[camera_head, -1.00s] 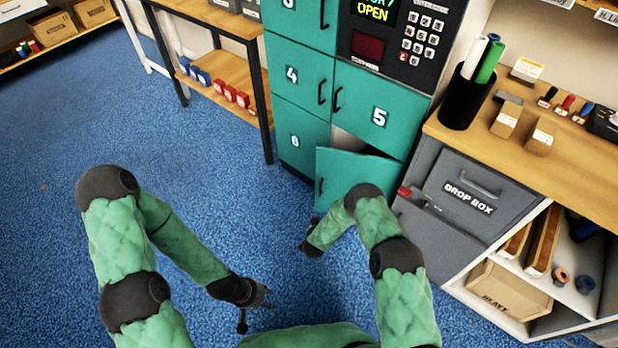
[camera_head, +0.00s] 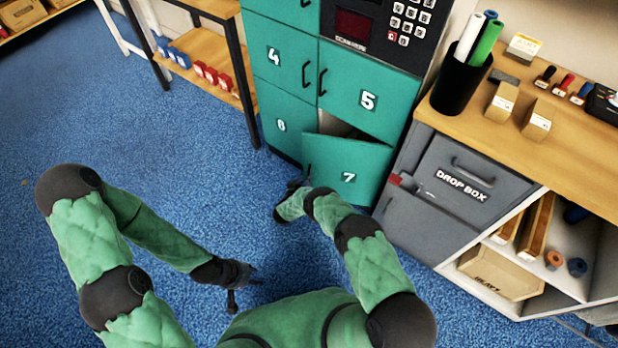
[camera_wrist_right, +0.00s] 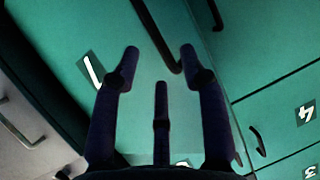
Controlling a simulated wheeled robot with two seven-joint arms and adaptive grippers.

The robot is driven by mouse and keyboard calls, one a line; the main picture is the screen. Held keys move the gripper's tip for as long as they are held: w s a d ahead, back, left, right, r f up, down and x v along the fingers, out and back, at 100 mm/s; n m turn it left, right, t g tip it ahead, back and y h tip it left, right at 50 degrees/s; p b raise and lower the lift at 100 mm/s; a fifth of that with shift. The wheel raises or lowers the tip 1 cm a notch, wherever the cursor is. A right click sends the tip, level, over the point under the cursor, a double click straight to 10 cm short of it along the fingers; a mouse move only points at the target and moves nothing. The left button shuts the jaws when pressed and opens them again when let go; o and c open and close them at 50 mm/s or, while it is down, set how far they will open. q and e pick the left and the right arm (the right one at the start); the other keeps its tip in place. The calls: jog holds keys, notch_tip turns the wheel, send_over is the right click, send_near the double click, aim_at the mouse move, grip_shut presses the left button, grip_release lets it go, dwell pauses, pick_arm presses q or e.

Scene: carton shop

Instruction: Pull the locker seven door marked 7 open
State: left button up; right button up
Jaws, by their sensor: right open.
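The teal locker seven door (camera_head: 362,166), marked 7, stands ajar at the bottom right of the locker block, with a gap above its top edge. Its black bar handle (camera_head: 307,171) is at its left edge. My right gripper (camera_head: 294,186) is just below and left of the handle. In the right wrist view the door (camera_wrist_right: 105,35) fills the middle, and its handle (camera_wrist_right: 160,38) appears between the spread fingertips of my right gripper (camera_wrist_right: 159,55), which is open. Contact cannot be told. My left gripper (camera_head: 252,275) is open and empty, low over the floor.
Closed doors 4, 5 (camera_head: 368,85) and 6 surround the open one. A grey drop box (camera_head: 465,170) stands right of the door, under a wooden counter (camera_head: 480,115). A wooden shelf table (camera_head: 205,70) is at the left. Blue floor (camera_head: 100,140) is clear to the left.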

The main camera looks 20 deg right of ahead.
jog(key=b+x, duration=0.2)
jog(key=x, duration=0.3)
grip_shut()
